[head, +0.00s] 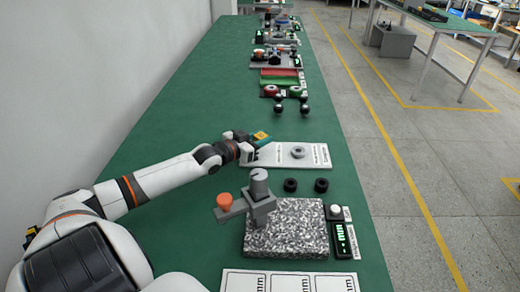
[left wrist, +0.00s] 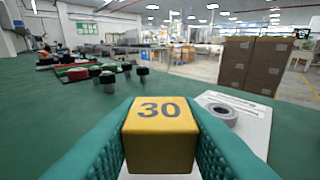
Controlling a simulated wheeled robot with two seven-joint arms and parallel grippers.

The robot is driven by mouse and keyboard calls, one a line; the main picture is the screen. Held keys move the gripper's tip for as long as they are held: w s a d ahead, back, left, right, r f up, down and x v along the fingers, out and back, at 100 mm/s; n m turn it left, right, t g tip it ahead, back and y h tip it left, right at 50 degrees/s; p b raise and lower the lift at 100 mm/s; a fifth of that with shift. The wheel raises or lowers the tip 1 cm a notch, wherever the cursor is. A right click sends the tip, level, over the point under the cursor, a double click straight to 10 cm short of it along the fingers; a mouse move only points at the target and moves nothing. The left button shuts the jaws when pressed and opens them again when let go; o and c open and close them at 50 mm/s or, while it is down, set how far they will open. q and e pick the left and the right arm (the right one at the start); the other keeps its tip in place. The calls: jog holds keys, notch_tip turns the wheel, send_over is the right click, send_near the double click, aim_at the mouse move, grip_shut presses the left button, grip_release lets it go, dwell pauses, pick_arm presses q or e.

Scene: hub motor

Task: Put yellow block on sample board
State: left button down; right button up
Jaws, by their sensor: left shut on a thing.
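My left gripper (head: 252,140) is shut on the yellow block (head: 261,135), at the left end of a white board (head: 311,156). In the left wrist view the yellow block (left wrist: 160,133) is marked "30" and sits between two ribbed teal fingers. The white board (left wrist: 252,133) lies to the right of the block there, with a grey ring (left wrist: 223,115) on it. The block appears held above table level. Another white board (head: 287,282) with marked boxes lies at the bottom edge; which one is the sample board I cannot tell. My right gripper is out of view.
A speckled stone plate (head: 286,238) carries a grey gauge stand (head: 260,195) with an orange knob (head: 224,201). A digital readout (head: 341,240) stands beside it. Two black rings (head: 306,185) lie between plate and board. The green table (head: 190,115) is clear at left.

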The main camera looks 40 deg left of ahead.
pick_arm(q)
jog(key=shift+f, duration=1.8)
jog(key=shift+b, duration=0.3)
jog(key=c, duration=1)
grip_release()
jog(key=shift+f, duration=0.1)
jog(key=shift+c, duration=0.2)
jog(key=shift+s, duration=0.3)
jog(key=s+p, duration=0.1)
jog(key=s, duration=0.2)
jog(key=s+r+p, duration=0.1)
jog(key=s, duration=0.3)
jog(key=s+a+r, duration=0.1)
jog(key=s, duration=0.3)
jog(key=shift+s+p, duration=0.1)
jog(key=shift+p, duration=0.3)
